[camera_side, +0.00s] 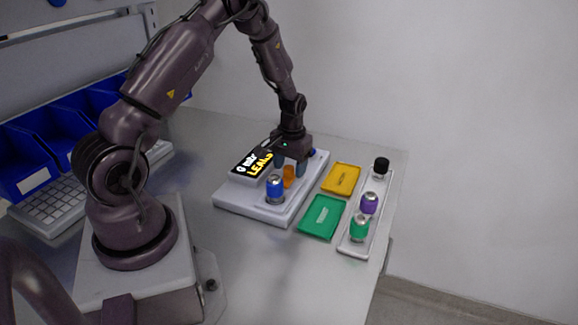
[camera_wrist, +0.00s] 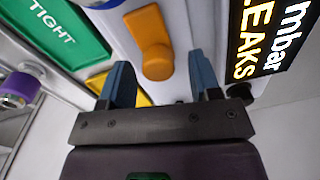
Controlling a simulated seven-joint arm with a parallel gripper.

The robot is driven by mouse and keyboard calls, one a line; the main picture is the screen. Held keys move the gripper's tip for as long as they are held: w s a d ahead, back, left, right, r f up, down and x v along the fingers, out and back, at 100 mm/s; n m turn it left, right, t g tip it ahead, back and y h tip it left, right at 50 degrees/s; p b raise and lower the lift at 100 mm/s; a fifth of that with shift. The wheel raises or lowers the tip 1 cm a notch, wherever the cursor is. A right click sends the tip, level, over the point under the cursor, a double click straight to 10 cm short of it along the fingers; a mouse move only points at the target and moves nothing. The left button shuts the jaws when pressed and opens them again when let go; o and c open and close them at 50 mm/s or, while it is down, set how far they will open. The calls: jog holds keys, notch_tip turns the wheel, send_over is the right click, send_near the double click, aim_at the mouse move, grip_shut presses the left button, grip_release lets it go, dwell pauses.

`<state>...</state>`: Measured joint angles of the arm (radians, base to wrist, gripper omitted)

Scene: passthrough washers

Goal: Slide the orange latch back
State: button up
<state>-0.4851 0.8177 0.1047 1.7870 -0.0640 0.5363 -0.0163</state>
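The orange latch (camera_side: 289,176) sits on the white test block (camera_side: 243,205), close to the display. In the wrist view the latch (camera_wrist: 152,42) is an elongated orange piece with a rounded near end. My gripper (camera_side: 290,165) points down over the block at the latch. Its two blue fingers are apart, and in the wrist view the gripper (camera_wrist: 160,65) has the latch's rounded end showing between the fingertips. I see no finger clearly touching it. A blue-capped part (camera_side: 275,187) stands on the block in front of the latch.
The display (camera_side: 250,163) reads "mbar LEAKS". A green "TIGHT" tray (camera_side: 321,217) and a yellow tray (camera_side: 341,179) lie right of the block. A white rack (camera_side: 352,245) holds black, purple and green-capped parts. Blue bins (camera_side: 50,135) and a keyboard (camera_side: 55,203) are left.

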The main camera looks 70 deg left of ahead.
aim_at(290, 168)
jog(key=shift+d, duration=0.1)
notch_tip(290, 168, up, 13)
jog(key=shift+d, duration=0.2)
dwell(0.4)
jog(key=shift+w, duration=0.1)
jog(key=s+d+r+m+t, duration=0.3)
jog(key=s+d+r, duration=0.4)
jog(key=d, duration=0.4)
jog(key=s+d+r+m+t, duration=0.2)
jog(key=s+d+r+m, duration=0.2)
jog(key=s+d+r, duration=0.4)
jog(key=d+r, duration=0.1)
jog(key=d, duration=0.2)
jog(key=shift+d+t+h, duration=0.2)
jog(key=shift+t+h, duration=0.1)
jog(key=shift+t, duration=0.1)
